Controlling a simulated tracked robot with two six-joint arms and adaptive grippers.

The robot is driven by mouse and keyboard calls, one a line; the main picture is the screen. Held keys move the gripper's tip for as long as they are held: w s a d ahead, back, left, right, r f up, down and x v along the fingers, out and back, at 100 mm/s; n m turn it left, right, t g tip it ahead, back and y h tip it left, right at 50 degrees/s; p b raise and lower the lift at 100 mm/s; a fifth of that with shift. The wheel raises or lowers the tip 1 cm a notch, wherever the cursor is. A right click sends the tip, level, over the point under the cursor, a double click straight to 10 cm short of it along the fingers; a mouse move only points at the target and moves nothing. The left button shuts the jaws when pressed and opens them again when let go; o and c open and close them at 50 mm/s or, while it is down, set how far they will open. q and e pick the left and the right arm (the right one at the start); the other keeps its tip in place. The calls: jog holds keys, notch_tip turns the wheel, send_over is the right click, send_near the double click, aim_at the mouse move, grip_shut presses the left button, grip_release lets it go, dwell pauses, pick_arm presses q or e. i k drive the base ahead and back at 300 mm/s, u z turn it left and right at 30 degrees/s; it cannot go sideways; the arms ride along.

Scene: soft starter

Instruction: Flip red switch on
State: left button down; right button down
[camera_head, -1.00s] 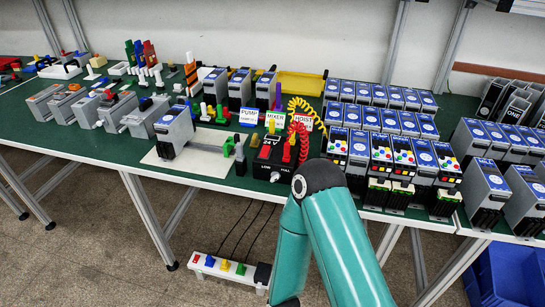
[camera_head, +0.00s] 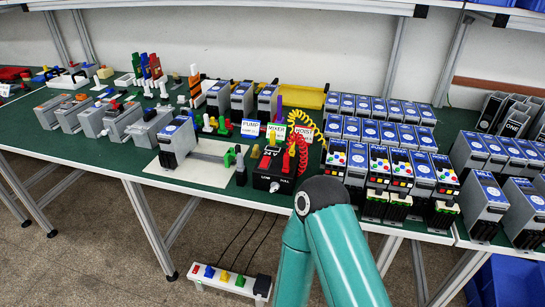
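Several red parts show, and I cannot tell which one is the task's switch. A small red part (camera_head: 196,270) sits at the left end of the white power strip (camera_head: 224,287) low under the table. A black box (camera_head: 262,183) marked 24 V stands near the table's front edge, with red and yellow upright parts on top. A grey unit (camera_head: 124,122) at the left also has a red part on it. On or off positions are too small to read. My teal arm (camera_head: 335,245) rises at the bottom, right of the black box. Neither gripper shows.
The green table (camera_head: 100,162) is crowded. Blue-topped units (camera_head: 480,205) fill the right, and a grey unit (camera_head: 176,140) stands on a pale board (camera_head: 203,176). Plugs and cables run from the power strip. A blue crate (camera_head: 510,280) is at the lower right.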

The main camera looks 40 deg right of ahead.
aim_at(265, 161)
jog(key=k, duration=1.2)
jog(key=z, duration=0.65)
jog(key=i, duration=1.65)
jog(key=u, duration=0.65)
